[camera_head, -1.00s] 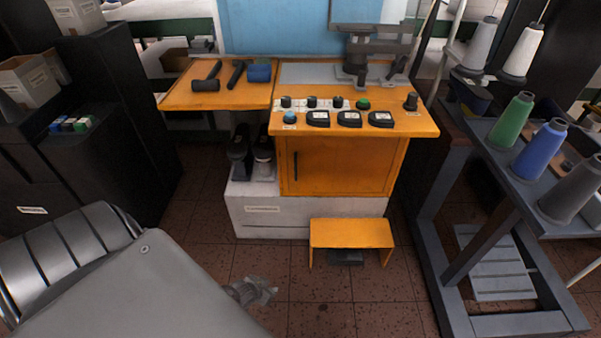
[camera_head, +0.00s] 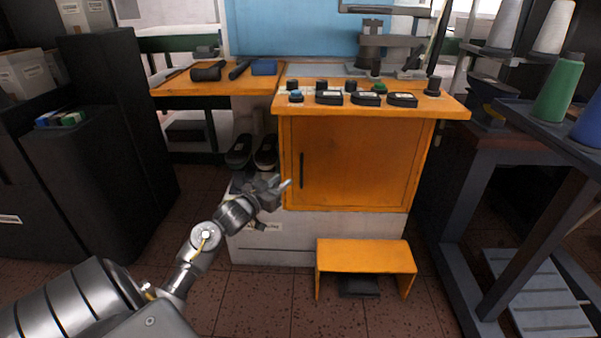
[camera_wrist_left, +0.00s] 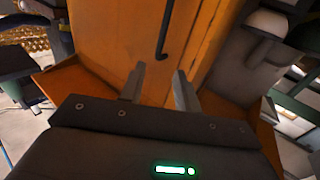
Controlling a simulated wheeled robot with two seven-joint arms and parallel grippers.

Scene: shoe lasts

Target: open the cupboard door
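The orange cupboard door (camera_head: 355,165) is shut, with a dark vertical bar handle (camera_head: 302,170) near its left edge. In the left wrist view the door (camera_wrist_left: 110,35) fills the upper middle, and the handle (camera_wrist_left: 164,35) shows as a dark bar with a bent end. My left gripper (camera_head: 284,184) is in front of the cupboard's lower left, just left of and below the handle. In the left wrist view the gripper's two fingers (camera_wrist_left: 158,85) are apart with nothing between them, short of the handle. My right gripper is not in view.
An orange step stool (camera_head: 365,256) stands on the floor before the cupboard. Dark shoes (camera_head: 265,152) stand left of the door. The orange worktop (camera_head: 455,107) juts above the door, bearing several dark items. A rack with thread cones (camera_head: 558,88) stands at the right.

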